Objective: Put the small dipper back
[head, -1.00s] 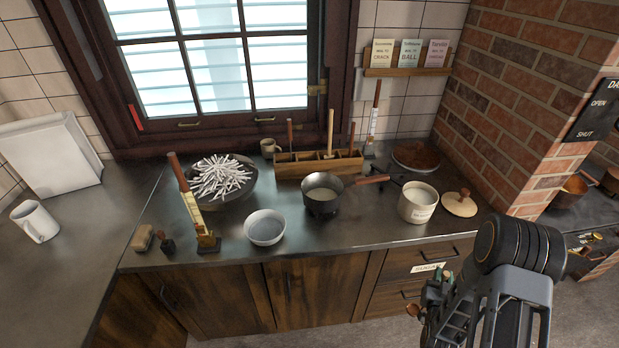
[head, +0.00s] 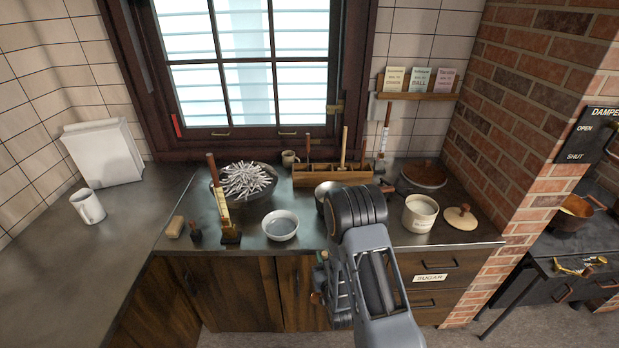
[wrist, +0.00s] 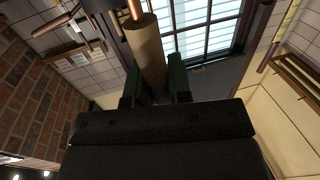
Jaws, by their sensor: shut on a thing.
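My gripper (wrist: 156,88) is shut on a brown cylindrical handle (wrist: 147,52) with a coppery rod at its end, seen in the wrist view. I take this for the small dipper; its cup is not clear there. In the head view, my gripper (head: 322,280) is low in front of the counter, partly behind my arm, with a small coppery piece (head: 316,298) beside it. A wooden rack (head: 310,181) with compartments stands on the counter under the window. Several handles rise from it, including a tall pale one (head: 344,146).
My arm partly hides a dark pan (head: 323,190). A white bowl (head: 280,225), a dark bowl of white sticks (head: 262,195), a thermometer on a stand (head: 223,205) and a cream crock (head: 420,213) stand nearby. A brick wall (head: 520,110) bounds the right.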

